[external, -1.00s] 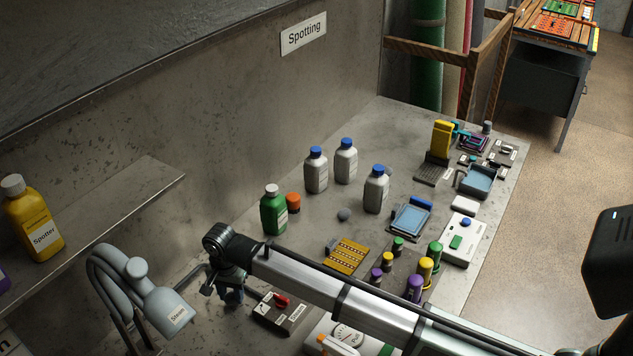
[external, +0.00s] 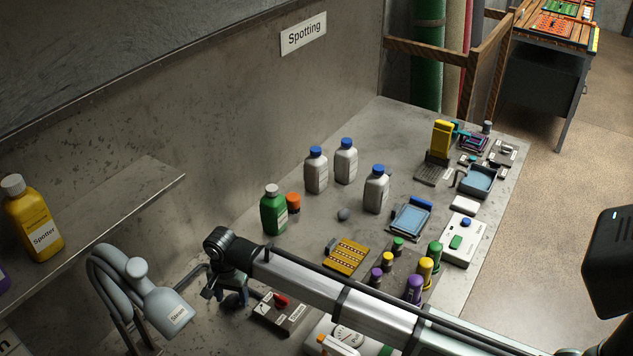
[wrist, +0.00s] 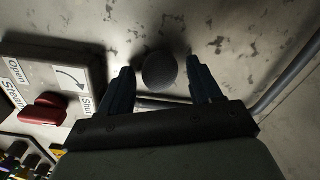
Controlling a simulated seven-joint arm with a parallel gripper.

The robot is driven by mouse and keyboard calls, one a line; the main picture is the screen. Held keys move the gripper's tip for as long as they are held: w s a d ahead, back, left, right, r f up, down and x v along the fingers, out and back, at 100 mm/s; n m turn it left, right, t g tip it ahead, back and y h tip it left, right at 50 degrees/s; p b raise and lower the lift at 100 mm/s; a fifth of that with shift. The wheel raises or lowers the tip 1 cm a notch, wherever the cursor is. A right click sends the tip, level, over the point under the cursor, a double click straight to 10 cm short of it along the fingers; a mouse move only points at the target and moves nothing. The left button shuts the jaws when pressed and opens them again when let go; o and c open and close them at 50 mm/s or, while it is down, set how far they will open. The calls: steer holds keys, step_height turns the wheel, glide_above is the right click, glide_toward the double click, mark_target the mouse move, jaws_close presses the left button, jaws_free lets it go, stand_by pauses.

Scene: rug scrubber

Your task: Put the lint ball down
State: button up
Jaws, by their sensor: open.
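A dark grey round lint ball (wrist: 160,70) is on the bare metal tabletop in the wrist view, between the tips of my gripper (wrist: 158,84). The two dark fingers are open, with a gap on each side of the ball. In the external view my gripper (external: 232,297) is low over the table at the left of the red-handled steam valve. The ball between the fingers cannot be made out there. Another grey ball (external: 343,214) lies farther back on the table, near the white bottles.
The steam valve (wrist: 42,108) is close on the left in the wrist view, and a grey pipe (wrist: 290,75) runs on the right. A green bottle (external: 273,210), an orange-capped jar (external: 293,202) and a yellow tray (external: 346,256) stand behind my arm.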

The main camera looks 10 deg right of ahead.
step_height(320, 180, up, 12)
steer(key=shift+r, duration=0.15)
stand_by(0.4)
steer(key=shift+o, duration=0.4)
steer(key=r+m, duration=0.1)
steer(key=m, duration=1)
glide_above(344, 210)
steer(key=f, duration=0.7)
steer(key=shift+s, duration=0.25)
steer(key=shift+w+f, duration=0.15)
steer(key=shift+f, duration=3)
steer(key=c, duration=1.1)
